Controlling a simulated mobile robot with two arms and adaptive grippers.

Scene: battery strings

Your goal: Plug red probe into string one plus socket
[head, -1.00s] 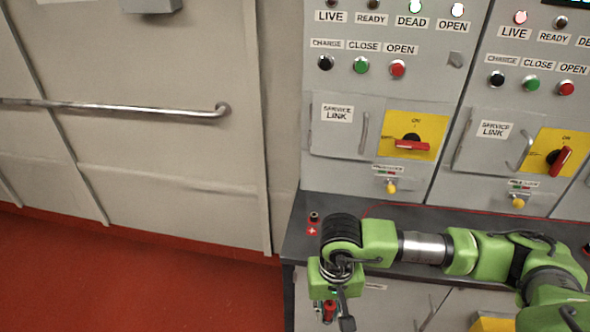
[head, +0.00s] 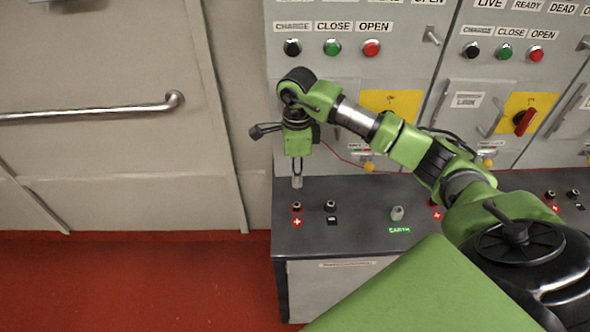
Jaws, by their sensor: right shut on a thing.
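The string one plus socket (head: 297,207) is at the left end of the dark bench top, with a red plus label in front of it. My right gripper (head: 297,183) points down just above and behind this socket in the picture, with a small gap showing. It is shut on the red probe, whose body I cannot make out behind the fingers. A thin red lead (head: 337,155) runs from the gripper to the right along the cabinet front. My left gripper is not in view.
A black minus socket (head: 331,206) stands close right of the plus socket. The earth post (head: 397,213) is further right, with more sockets (head: 550,195) beyond. The cabinet front (head: 300,75) rises behind the bench. A green part of mine covers the lower middle.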

